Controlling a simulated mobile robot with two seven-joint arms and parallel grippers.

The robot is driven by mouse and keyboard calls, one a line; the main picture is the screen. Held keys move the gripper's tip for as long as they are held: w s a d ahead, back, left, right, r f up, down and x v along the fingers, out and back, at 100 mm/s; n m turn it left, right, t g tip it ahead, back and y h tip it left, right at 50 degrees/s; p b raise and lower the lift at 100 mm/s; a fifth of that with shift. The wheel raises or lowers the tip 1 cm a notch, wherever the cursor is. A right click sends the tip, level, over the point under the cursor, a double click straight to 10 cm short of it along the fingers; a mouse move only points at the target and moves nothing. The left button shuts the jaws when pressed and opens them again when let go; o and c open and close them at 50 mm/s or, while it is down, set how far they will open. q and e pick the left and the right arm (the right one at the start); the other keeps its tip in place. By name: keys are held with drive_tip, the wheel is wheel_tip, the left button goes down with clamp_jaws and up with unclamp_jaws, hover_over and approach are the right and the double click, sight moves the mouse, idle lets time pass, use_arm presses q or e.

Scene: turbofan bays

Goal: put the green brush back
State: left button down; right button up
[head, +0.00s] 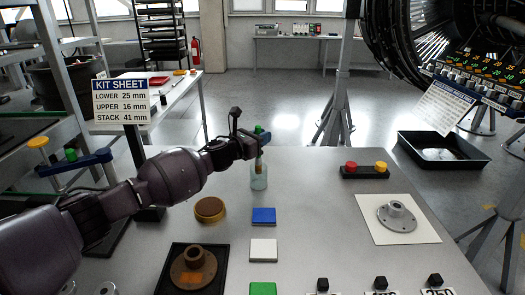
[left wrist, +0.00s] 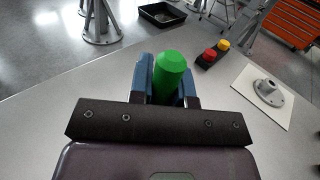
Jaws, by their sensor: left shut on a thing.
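My left gripper (head: 262,137) is shut on the green brush (head: 258,129). In the left wrist view the brush's green handle end (left wrist: 170,72) stands between the blue fingers of the gripper (left wrist: 166,85). In the head view the brush is mostly hidden by the gripper, and a tan part shows below it. A clear pale-green jar (head: 259,178) stands on the table directly below in the picture. The brush's lower part overlaps the jar's mouth; I cannot tell how far inside it is. My right gripper is not in view.
A blue bar (head: 88,161) with yellow and green knobs is at the left, below the kit sheet sign (head: 121,101). An amber disc (head: 210,209), blue tile (head: 263,216), white tile (head: 263,250), button box (head: 365,172) and flanged part (head: 397,216) lie on the table.

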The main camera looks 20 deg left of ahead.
sight(258, 160)
use_arm(q)
wheel_tip(258, 160, down, 4)
drive_tip(key=shift+f+b, duration=0.1)
drive_tip(key=shift+b, duration=0.3)
drive_tip(key=shift+f, duration=0.25)
drive_tip(key=c, duration=1.1)
unclamp_jaws()
drive_tip(key=shift+r, duration=0.1)
